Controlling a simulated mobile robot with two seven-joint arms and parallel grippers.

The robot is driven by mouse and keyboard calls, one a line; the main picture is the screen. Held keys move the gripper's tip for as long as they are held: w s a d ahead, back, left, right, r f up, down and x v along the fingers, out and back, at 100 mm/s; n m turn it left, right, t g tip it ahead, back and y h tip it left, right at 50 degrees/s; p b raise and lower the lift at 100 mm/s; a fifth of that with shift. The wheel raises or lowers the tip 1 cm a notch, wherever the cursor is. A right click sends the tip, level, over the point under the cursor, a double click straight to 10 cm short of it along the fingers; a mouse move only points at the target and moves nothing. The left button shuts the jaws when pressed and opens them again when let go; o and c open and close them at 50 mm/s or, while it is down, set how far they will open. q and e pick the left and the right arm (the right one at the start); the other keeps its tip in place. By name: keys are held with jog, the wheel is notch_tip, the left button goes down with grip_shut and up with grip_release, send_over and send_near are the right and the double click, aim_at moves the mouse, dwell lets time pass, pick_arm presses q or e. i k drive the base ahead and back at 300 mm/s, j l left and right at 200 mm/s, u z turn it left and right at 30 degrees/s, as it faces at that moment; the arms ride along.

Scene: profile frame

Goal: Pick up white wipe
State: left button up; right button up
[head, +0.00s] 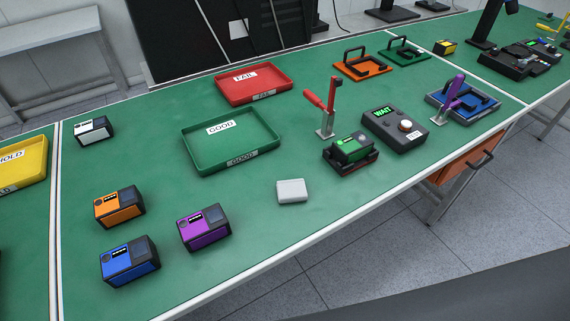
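The white wipe (291,190) is a small, folded-looking white pad with rounded corners. It lies flat on the green work table (265,240), in front of the green tray and left of a black test fixture. Nothing touches it and all of its top is visible. Neither of my grippers shows in the head view.
A green GOOD tray (188,149), a red FAIL tray (285,84) and a yellow HOLD tray (40,161) stand behind and left. Purple (204,227), orange (119,207) and blue (130,261) devices sit left. A fixture (350,150) with a red lever stands right.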

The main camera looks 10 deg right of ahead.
aim_at(290, 191)
jog(key=l+u, duration=0.15)
jog(key=l, duration=0.3)
jog(key=k+l+u, duration=0.15)
jog(key=l, duration=0.3)
jog(key=l+u, duration=0.15)
jog(key=l, duration=0.3)
jog(key=k+l+u, duration=0.15)
jog(key=l, duration=0.3)
jog(key=k+l+u, duration=0.15)
jog(key=l, duration=0.25)
